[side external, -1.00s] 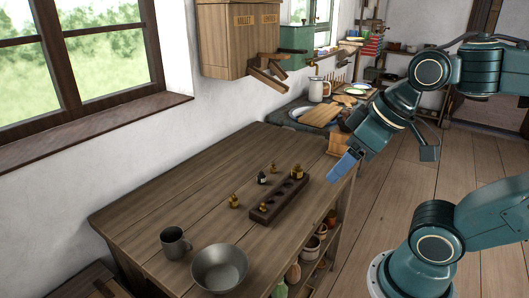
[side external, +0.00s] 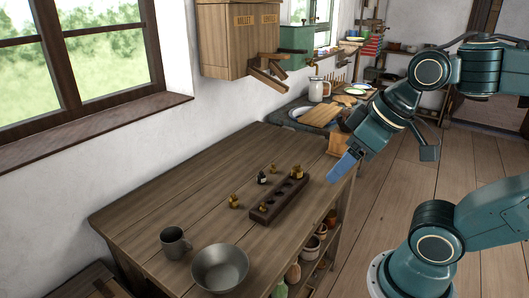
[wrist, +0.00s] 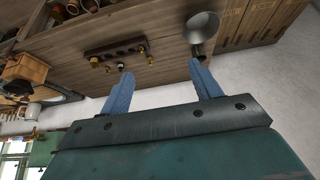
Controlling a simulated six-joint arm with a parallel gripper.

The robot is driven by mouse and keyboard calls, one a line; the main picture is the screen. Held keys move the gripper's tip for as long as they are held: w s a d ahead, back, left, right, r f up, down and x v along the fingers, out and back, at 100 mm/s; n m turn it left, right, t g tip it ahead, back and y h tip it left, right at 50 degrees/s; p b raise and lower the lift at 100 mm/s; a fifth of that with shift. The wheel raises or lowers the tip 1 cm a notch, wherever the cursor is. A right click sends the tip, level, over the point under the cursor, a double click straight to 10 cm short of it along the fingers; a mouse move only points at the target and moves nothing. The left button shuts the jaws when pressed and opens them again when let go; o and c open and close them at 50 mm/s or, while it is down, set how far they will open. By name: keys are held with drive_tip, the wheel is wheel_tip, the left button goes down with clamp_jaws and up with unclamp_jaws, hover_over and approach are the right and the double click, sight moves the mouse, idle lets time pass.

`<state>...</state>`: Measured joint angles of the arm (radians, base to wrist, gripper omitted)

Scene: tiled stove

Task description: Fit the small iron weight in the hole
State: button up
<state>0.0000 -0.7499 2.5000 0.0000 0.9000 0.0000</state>
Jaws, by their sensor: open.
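The small iron weight (side external: 262,178) is dark grey and stands on the wooden table just left of the dark block. The block (side external: 266,218) is long with a row of holes; brass weights sit at its far end (side external: 297,172) and near end (side external: 263,207), and holes between them look empty. My gripper (side external: 332,180) has blue fingers, hangs beyond the table's right edge, right of the block, and touches nothing. In the wrist view its fingers (wrist: 160,69) are apart and empty.
Two loose brass weights (side external: 235,201) (side external: 274,168) stand on the table (side external: 170,211) near the iron one. A grey mug (side external: 174,243) and metal bowl (side external: 220,267) stand at the near end. The far left of the table is clear. A wooden box hangs on the wall (side external: 238,40).

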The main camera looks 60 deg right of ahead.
drive_tip(key=shift+c, duration=0.7)
drive_tip(key=w+d+r+m+g, duration=0.15)
drive_tip(key=w+d+m, duration=0.35)
drive_tip(key=w, duration=0.7)
drive_tip(key=w+d+m+g, duration=0.2)
drive_tip(key=w+d+m, duration=0.25)
drive_tip(key=w, duration=0.65)
drive_tip(key=w+d+f+m+g, duration=0.1)
drive_tip(key=w+d+f+m, duration=0.3)
drive_tip(key=f, duration=0.5)
drive_tip(key=w+d+f+m+g, duration=0.1)
drive_tip(key=w+d+f+m, duration=0.3)
drive_tip(key=w+d+f, duration=0.5)
drive_tip(key=shift+d+f, duration=0.3)
drive_tip(key=shift+d, duration=0.95)
drive_tip(key=shift+w+m, duration=0.1)
drive_tip(key=shift+m, duration=0.15)
